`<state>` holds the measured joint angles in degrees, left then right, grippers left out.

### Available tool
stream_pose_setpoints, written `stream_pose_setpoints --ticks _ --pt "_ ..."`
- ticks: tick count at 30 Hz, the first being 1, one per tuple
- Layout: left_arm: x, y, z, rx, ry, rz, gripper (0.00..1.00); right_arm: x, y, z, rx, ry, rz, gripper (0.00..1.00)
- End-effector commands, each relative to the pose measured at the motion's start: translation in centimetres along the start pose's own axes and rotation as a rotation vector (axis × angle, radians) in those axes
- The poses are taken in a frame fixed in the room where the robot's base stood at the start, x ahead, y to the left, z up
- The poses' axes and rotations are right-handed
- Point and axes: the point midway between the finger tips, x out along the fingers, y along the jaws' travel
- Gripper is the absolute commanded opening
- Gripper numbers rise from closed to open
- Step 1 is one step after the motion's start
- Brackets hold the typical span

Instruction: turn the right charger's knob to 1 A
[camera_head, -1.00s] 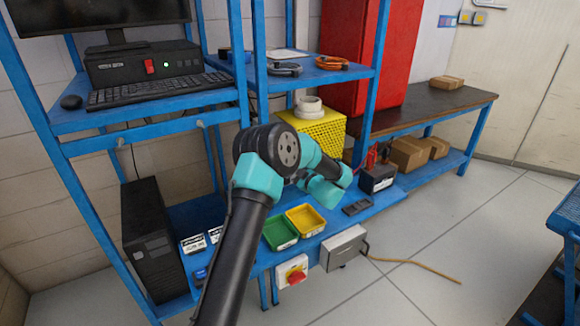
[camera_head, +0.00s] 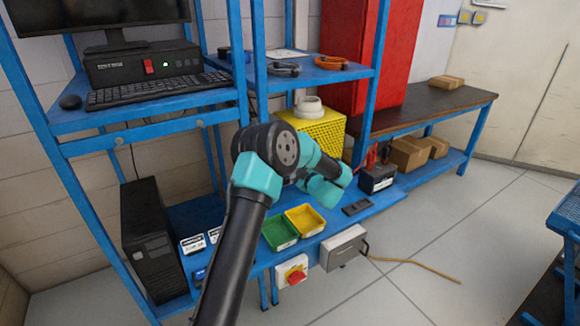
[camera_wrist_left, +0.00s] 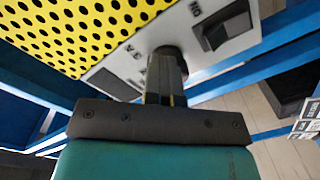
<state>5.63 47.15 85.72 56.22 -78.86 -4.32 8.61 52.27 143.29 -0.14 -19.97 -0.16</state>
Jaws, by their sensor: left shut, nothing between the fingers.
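A yellow perforated charger box (camera_head: 328,128) stands on the lower shelf, partly behind my left arm in the head view. In the left wrist view the yellow mesh (camera_wrist_left: 70,35) fills the upper left, above a grey front panel (camera_wrist_left: 185,30) with a black rocker switch (camera_wrist_left: 226,25) and partly hidden printed marks. A dark round knob (camera_wrist_left: 168,52) is on this panel, mostly covered by my left gripper (camera_wrist_left: 166,72). The fingers are shut and point at the knob; I cannot tell whether they touch it. The knob's setting is hidden. My right gripper is out of view.
A black battery (camera_head: 377,179) stands right of my arm. Green (camera_head: 280,232) and yellow (camera_head: 305,219) trays sit on the lower shelf in front. A blue rack post (camera_head: 260,60) rises behind my arm. A grey box (camera_head: 343,247) and a red switch (camera_head: 297,277) are at the front edge.

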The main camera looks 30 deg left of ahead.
Motion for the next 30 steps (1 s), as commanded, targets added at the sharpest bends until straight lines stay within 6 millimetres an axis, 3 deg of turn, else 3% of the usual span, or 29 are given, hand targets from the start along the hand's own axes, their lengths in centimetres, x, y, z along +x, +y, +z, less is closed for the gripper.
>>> stream_pose_setpoints --ticks 1,30 --pt "2.45 1.43 -2.16 -0.023 0.037 0.033 0.00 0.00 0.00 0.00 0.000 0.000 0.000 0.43" --pt "2.43 1.49 -2.70 -0.023 0.039 0.033 0.00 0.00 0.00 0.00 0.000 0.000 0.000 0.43"
